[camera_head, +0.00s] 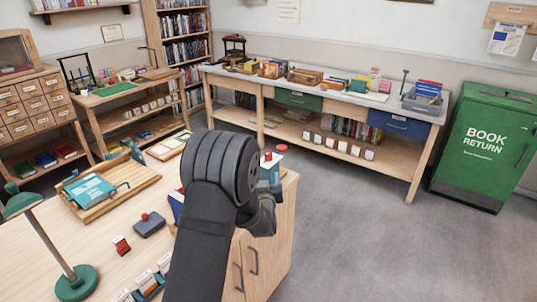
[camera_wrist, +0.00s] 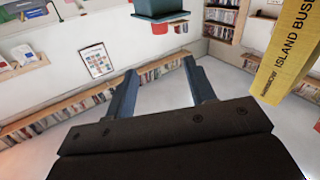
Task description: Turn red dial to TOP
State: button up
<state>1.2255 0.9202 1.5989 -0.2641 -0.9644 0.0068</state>
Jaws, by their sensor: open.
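A small red round piece (camera_head: 267,156), perhaps the red dial, shows on a pale-topped block at the far right corner of the desk (camera_head: 85,262), just past my arm. No TOP mark can be read. My gripper (camera_wrist: 162,88) is open and empty in the wrist view, its two blue-grey fingers wide apart. In the head view my dark wrist hides most of it near that corner. A blue-grey box (camera_wrist: 158,10) shows beyond the fingertips at the top of the wrist view; no red dial is clear there.
A wooden tray (camera_head: 145,180), a grey stamp-like block (camera_head: 148,229) and a green lamp (camera_head: 75,283) stand on the desk. A yellow book (camera_wrist: 292,50) is close at right in the wrist view. The floor towards the green book-return bin (camera_head: 485,145) is clear.

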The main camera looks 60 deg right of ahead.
aim_at(268, 155)
jog(key=shift+m, duration=0.9)
jog(key=x, duration=1.7)
jog(key=shift+c, duration=0.4)
jog(key=c, duration=0.9)
jog(key=shift+o, duration=0.2)
jog(key=o, duration=0.9)
jog(key=shift+o, duration=0.2)
